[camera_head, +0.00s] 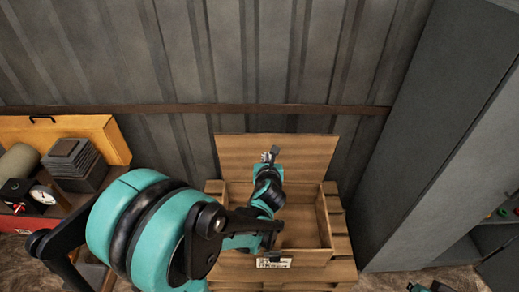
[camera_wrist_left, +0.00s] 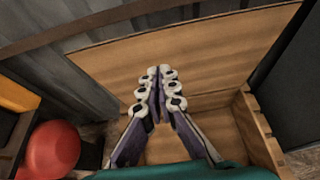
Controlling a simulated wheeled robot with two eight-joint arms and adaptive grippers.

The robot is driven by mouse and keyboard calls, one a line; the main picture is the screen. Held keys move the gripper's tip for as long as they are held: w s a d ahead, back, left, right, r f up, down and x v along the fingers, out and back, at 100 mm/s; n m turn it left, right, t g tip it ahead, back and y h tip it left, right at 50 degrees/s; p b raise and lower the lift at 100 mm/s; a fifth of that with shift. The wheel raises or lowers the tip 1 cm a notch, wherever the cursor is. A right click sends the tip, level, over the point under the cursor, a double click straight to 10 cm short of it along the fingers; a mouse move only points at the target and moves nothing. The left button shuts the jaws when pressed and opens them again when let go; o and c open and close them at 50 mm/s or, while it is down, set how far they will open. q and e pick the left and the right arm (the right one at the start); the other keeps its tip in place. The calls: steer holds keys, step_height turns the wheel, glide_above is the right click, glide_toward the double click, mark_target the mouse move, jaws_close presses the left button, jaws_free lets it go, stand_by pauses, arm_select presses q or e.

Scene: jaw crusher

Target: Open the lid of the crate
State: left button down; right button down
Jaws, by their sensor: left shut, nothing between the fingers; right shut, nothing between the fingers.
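The wooden crate (camera_head: 324,222) stands on slatted wood before the wall. Its lid (camera_head: 316,157) is raised at the back, and the crate's inside shows bare wood. The lid also fills much of the left wrist view (camera_wrist_left: 230,50). My left gripper (camera_head: 270,153) is over the crate, in front of the lid. Its fingers (camera_wrist_left: 157,72) are shut with nothing between them; I cannot tell whether they touch the lid. My arm hides the crate's left part. My right gripper (camera_head: 430,287) shows only partly at the bottom edge, away from the crate.
A grey cabinet (camera_head: 420,130) stands close on the right. On the left are a yellow box (camera_head: 115,140), dark stacked items (camera_head: 75,160) and a gauge (camera_head: 42,195). A red round object (camera_wrist_left: 52,150) shows in the left wrist view. A corrugated wall (camera_head: 230,60) is behind.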

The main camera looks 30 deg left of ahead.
arm_select(q)
steer(key=b, duration=0.3)
glide_toward(267, 137)
step_height(267, 137, down, 3)
steer(key=w, duration=0.1)
steer(key=w+a, duration=0.2)
steer(key=w, duration=0.1)
steer(key=shift+a+b, duration=0.25)
steer(key=shift+b, duration=0.05)
steer(key=shift+w+a+r, duration=0.1)
steer(key=shift+w+a, duration=0.15)
steer(key=shift+w, duration=0.2)
